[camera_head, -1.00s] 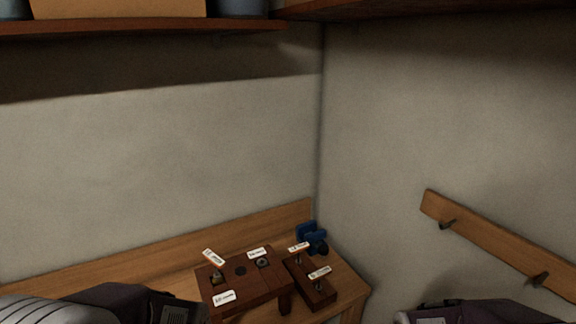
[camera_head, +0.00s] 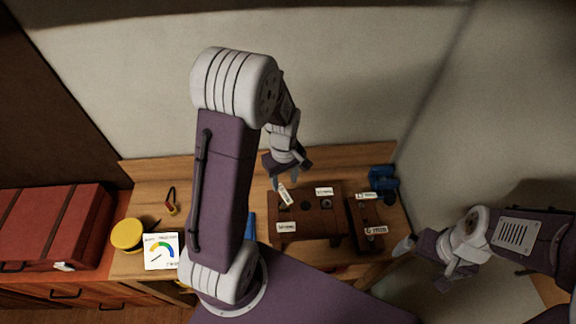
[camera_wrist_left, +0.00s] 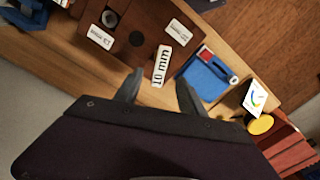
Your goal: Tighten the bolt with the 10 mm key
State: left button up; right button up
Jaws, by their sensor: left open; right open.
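In the head view a dark wooden block (camera_head: 318,226) with round holes and several white labels sits on the bench. My right gripper (camera_head: 424,262) is open and empty, right of the bench.
A narrower labelled wooden block (camera_head: 357,231) stands to the right, with a blue clamp-like object (camera_head: 383,181) behind it. A yellow round object (camera_head: 127,234), a gauge card (camera_head: 161,251) and a red chest (camera_head: 50,222) are at left. My left arm hides part of the bench.

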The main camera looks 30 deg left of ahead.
aim_at(284, 194)
pick_arm(q)
jog(key=shift+s+f, duration=0.15)
jog(key=shift+s, duration=0.65)
jog(key=f+b, duration=0.1)
jog(key=w+f+b, duration=0.1)
jog(key=f+b, duration=0.1)
jog(key=w+f+b, duration=0.1)
jog(key=f, duration=0.1)
jog(key=shift+w+a, duration=0.1)
jog(key=shift+a, duration=0.05)
jog(key=f+b, duration=0.2)
jog(key=f, duration=0.1)
jog(key=shift+s+b, duration=0.4)
jog(key=shift+s+f+b, duration=0.25)
jog(key=shift+f+b, duration=0.05)
jog(key=shift+f, duration=0.05)
jog(key=shift+w, duration=0.4)
jog(key=shift+w+f, duration=0.1)
jog(key=shift+c, duration=0.6)
grip_shut()
jog(key=shift+s, duration=0.3)
pick_arm(e)
notch_tip(284, 194, down, 8)
jog(key=shift+a+r, duration=0.15)
jog(key=shift+r, duration=0.1)
